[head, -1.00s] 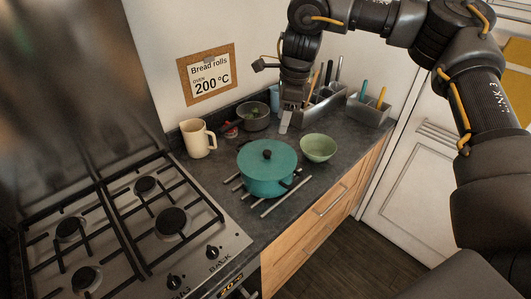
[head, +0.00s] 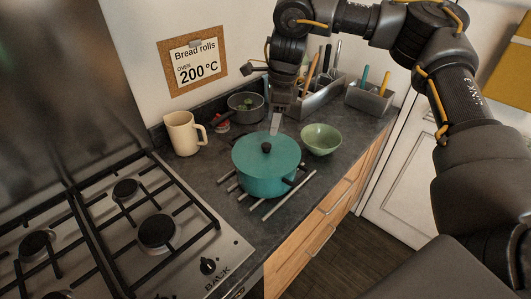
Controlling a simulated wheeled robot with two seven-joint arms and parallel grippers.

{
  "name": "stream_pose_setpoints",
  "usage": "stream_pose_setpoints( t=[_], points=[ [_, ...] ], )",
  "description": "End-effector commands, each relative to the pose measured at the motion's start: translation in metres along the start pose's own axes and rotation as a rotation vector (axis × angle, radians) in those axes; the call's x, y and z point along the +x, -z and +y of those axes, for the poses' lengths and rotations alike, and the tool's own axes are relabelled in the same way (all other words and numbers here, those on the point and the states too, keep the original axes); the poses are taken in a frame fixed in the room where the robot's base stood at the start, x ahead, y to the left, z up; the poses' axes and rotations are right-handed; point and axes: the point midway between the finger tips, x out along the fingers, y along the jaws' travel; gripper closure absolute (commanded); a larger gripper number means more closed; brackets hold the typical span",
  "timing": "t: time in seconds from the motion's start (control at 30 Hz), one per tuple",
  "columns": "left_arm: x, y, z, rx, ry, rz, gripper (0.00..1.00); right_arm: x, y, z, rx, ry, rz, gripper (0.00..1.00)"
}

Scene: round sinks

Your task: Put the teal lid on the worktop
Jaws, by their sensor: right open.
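The pot stands on a metal rack (head: 291,198) on the dark worktop (head: 221,214). My right gripper (head: 275,124) points down just behind the knob, above the lid's far edge. It is open and looks empty, and it appears apart from the knob. My left gripper is not in view.
A green bowl (head: 321,139) stands right of the pot. A cream mug (head: 182,134), a small saucepan (head: 246,107) and grey utensil holders (head: 369,99) stand behind. The gas hob (head: 132,222) is at left. Bare worktop lies left of the pot.

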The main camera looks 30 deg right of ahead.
Motion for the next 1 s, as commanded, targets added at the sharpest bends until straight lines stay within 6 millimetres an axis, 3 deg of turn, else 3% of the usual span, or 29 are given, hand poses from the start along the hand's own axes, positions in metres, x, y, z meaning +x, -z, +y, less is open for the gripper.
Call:
stream_pose_setpoints(
  t=[0.2,0.47,0.67,0.8,1.0],
  points=[
    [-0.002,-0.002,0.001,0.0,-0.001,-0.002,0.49,0.03,-0.001,0.0,-0.001,-0.004,0.0,0.48],
    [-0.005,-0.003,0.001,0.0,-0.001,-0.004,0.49,0.038,-0.003,0.0,-0.003,-0.003,0.001,0.48],
    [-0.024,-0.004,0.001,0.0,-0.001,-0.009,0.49,0.063,-0.004,-0.004,-0.005,-0.004,0.003,0.48],
    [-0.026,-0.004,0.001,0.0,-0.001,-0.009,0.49,0.081,-0.004,-0.004,-0.005,-0.003,0.002,0.48],
    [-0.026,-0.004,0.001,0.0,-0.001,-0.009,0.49,0.087,-0.004,-0.004,-0.005,-0.001,0.0,0.48]
  ],
)
